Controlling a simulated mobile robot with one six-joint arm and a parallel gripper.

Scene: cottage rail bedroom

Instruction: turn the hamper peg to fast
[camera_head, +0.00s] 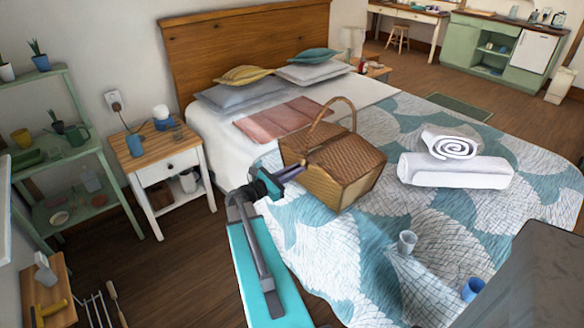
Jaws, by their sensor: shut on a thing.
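The hamper (343,172) is a brown wicker basket with a lid and a tall arched handle, standing on the bed. My gripper (300,165) is at the hamper's left front side, reaching in from the lower left. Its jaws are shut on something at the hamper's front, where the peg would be. The peg itself is too small and too covered by the jaws to make out, so I cannot tell which way it is turned. The lid looks closed.
Rolled white towels (455,170) lie on the bed right of the hamper. A grey cup (407,241) and a blue cup (473,289) stand nearer. A nightstand (166,180) and a green shelf (70,150) are at the left. A dark surface fills the lower right corner.

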